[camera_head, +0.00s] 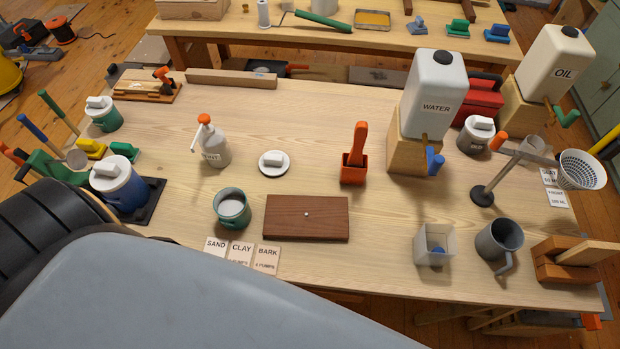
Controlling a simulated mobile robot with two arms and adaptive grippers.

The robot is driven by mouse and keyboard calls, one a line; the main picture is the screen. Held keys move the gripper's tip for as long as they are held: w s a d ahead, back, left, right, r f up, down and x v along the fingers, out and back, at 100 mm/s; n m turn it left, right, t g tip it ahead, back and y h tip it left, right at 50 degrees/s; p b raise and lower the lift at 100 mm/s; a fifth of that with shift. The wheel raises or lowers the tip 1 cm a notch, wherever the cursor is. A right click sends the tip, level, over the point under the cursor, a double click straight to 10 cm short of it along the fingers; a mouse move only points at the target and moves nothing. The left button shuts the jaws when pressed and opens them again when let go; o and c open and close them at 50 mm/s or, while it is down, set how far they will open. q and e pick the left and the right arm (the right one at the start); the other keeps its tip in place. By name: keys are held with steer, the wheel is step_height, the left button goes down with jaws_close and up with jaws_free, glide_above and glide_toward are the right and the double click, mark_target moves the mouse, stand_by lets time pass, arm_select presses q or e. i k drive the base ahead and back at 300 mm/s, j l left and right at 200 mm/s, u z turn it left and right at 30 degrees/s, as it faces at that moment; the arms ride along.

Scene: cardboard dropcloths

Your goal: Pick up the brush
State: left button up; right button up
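An orange upright handle (360,140) stands in a small orange-red holder (354,174) near the middle of the wooden table (330,112). It looks like the brush, but no bristles show; its lower end is hidden in the holder. Neither of my grippers can be seen. Nothing is seen touching the handle.
A white water container (432,92) on a wooden stand is right of the holder. A dark wooden board (307,217), a green cup (232,208) and a round white lid (273,163) lie nearby. A spray bottle (211,147) stands left. Bare table surrounds the holder.

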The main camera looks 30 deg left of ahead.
mark_target(355, 158)
steer(key=k+j+z, duration=0.15)
steer(key=k+j, duration=0.2)
steer(key=k+j+z, duration=0.15)
steer(key=k+j, duration=0.15)
steer(key=k, duration=0.25)
steer(key=k+j+z, duration=0.15)
steer(key=k, duration=0.35)
steer(key=j, duration=0.1)
